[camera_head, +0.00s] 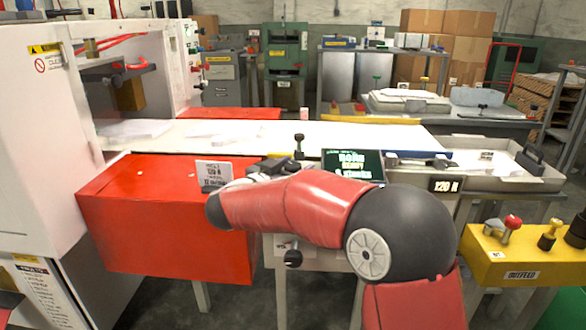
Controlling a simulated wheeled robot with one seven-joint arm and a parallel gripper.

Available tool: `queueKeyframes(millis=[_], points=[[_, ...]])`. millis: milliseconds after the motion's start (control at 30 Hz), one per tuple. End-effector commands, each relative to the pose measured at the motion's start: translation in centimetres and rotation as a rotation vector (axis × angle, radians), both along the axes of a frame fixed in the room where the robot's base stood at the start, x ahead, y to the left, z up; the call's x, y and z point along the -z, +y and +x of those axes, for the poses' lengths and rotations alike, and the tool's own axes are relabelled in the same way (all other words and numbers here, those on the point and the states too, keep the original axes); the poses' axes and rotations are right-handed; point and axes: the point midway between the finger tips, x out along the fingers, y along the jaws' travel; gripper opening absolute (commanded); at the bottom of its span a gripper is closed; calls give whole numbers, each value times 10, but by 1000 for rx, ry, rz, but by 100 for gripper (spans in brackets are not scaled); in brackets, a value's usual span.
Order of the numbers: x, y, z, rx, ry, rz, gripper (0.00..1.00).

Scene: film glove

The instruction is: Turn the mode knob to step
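No mode knob with a readable "step" mark shows. A small black knob (293,258) sticks out from the pale bench front below my forearm; I cannot tell whether it is the mode knob. Small controls (192,50) line the upright edge of the white machine, too small to read. My red and black arm reaches in from the lower right and bends back at its wrist. My gripper (272,168) seems to be the grey and dark end behind the forearm, near a dark display screen (352,164). Its fingers are mostly hidden, so I cannot tell their opening.
A red box-like cover (150,225) stands in front of the white machine (32,130) at left. A small white sign (213,173) stands by my wrist. A metal tray (500,172) lies right of the screen. A yellow box (520,258) with knobs is at right.

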Motion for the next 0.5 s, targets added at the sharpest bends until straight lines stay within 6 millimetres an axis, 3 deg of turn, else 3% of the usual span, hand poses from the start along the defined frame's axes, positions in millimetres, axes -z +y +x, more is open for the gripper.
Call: queueKeyframes(millis=[333,500], points=[[1,2,-3,-1,1,0,59],[2,16,-21,-4,1,0,59]])
